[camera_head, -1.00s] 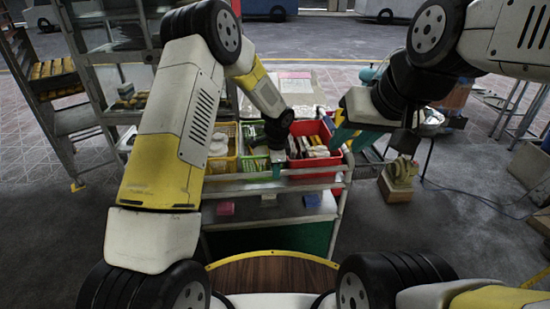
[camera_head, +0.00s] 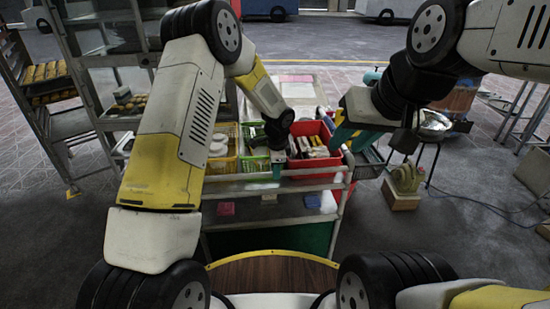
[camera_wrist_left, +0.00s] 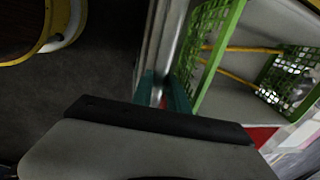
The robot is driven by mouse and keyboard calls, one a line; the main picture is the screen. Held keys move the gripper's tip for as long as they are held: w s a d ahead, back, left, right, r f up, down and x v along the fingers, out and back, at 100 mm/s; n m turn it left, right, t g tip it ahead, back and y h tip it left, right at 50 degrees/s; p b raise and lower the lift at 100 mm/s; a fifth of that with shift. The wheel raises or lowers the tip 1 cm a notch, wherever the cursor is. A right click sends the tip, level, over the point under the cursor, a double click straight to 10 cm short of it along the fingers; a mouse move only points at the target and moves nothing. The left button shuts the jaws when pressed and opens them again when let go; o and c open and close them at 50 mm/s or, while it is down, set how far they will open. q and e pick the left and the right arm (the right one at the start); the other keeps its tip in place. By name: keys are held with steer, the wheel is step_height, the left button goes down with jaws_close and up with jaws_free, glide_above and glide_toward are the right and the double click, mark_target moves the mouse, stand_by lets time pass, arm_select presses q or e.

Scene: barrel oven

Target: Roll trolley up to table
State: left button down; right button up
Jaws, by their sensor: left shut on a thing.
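The trolley (camera_head: 240,190) stands right in front of me, with a metal rail along its near edge and a lower shelf. Its rail also shows in the left wrist view (camera_wrist_left: 170,50). My left gripper (camera_head: 277,168) is at the middle of the near rail. In the left wrist view its teal fingers (camera_wrist_left: 163,92) are shut on the rail, beside a green basket (camera_wrist_left: 212,45). My right gripper (camera_head: 352,142) is at the trolley's right near corner; whether it is shut on anything is unclear.
Yellow, green and red (camera_head: 318,130) baskets with goods stand on the trolley. A metal rack (camera_head: 45,90) with trays is at the left. A small figure on a wooden block (camera_head: 401,195) sits on the floor at the right, near a stool with a metal bowl (camera_head: 430,122).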

arm_select(q)
steer(key=shift+w+r, duration=0.15)
steer(key=shift+w, duration=0.25)
steer(key=c, duration=1.3)
jaws_free()
steer(key=shift+s, duration=0.1)
step_height(320, 180, up, 8)
steer(key=s, duration=0.1)
steer(key=shift+s+f, duration=0.2)
steer(key=shift+f, duration=0.05)
